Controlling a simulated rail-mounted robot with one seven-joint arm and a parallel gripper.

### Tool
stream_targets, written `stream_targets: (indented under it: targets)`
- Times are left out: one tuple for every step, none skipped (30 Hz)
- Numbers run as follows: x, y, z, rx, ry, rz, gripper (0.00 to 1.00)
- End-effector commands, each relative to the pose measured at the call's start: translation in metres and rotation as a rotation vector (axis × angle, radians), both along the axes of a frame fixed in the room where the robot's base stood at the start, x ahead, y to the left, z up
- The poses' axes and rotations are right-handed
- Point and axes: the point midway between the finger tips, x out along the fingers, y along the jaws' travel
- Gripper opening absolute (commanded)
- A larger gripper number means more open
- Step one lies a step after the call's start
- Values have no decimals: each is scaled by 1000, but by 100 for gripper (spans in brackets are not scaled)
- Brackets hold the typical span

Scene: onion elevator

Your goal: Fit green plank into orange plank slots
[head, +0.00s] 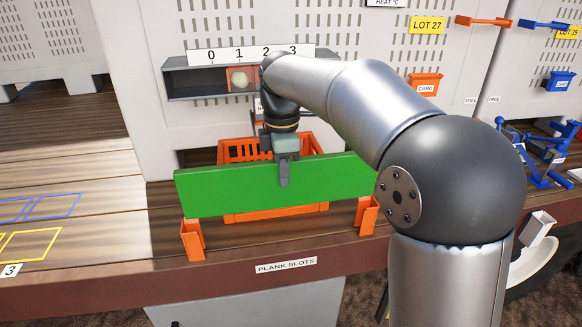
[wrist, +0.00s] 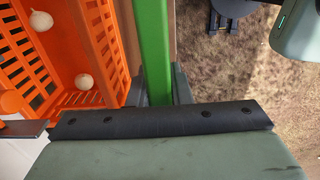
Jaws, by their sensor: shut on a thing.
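The green plank (head: 230,189) is held on edge, its broad face toward the head camera, slightly tilted with its right end higher. My gripper (head: 284,180) is shut on the plank near the middle of its top edge. In the wrist view the plank (wrist: 153,45) runs away between the jaws of my gripper (wrist: 154,95). The left orange slot (head: 192,241) and the right orange slot (head: 366,215) stand on the table's front edge. The plank is above and near them; whether its lower edge sits in either slot, I cannot tell.
An orange crate (head: 311,143) stands behind the plank; in the wrist view the crate (wrist: 107,45) holds onions (wrist: 84,81). A grey numbered shelf (head: 195,84) hangs on the wall behind. The label PLANK SLOTS (head: 286,265) is on the table edge. Blue stands (head: 541,160) are at the right.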

Motion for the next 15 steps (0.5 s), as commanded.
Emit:
stream_targets:
  targets:
    - [0, 0, -4, 0, -2, 0, 0]
    - [0, 0, -6, 0, -2, 0, 0]
    - [0, 0, -8, 0, -2, 0, 0]
    - [0, 0, -9, 0, -2, 0, 0]
    - [0, 0, -11, 0, -2, 0, 0]
    - [0, 0, -12, 0, -2, 0, 0]
    - [0, 0, -14, 0, -2, 0, 0]
    - [0, 0, -15, 0, -2, -1, 0]
    - [0, 0, -17, 0, -2, -1, 0]
    - [0, 0, -19, 0, -2, -1, 0]
    - [0, 0, -20, 0, -2, -1, 0]
    - [0, 0, -22, 0, -2, -1, 0]
    - [0, 0, -23, 0, -2, -1, 0]
    - [0, 0, -25, 0, -2, -1, 0]
    - [0, 0, -26, 0, -2, -1, 0]
